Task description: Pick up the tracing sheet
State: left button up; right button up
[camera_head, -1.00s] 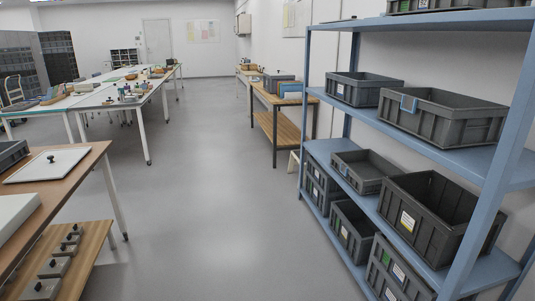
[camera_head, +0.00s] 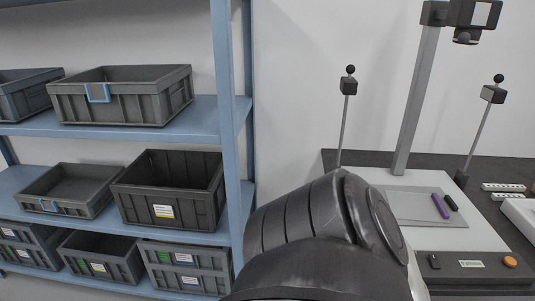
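A flat pale grey sheet (camera_head: 405,207) lies on the white base board (camera_head: 447,240) of a camera stand at the right. It may be the tracing sheet, but I cannot tell for certain. A dark part of my own arm fills the lower middle of the view and hides the front left of the board. Neither of my grippers is in view.
The stand's grey column (camera_head: 415,100) rises behind the sheet, with a lamp on a thin pole (camera_head: 342,125) at the left and another (camera_head: 480,130) at the right. A blue shelf rack (camera_head: 235,130) with dark grey crates (camera_head: 172,192) stands at the left.

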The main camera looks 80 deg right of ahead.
aim_at(407, 206)
jog(key=z, duration=4.35)
jog(key=i, duration=0.3)
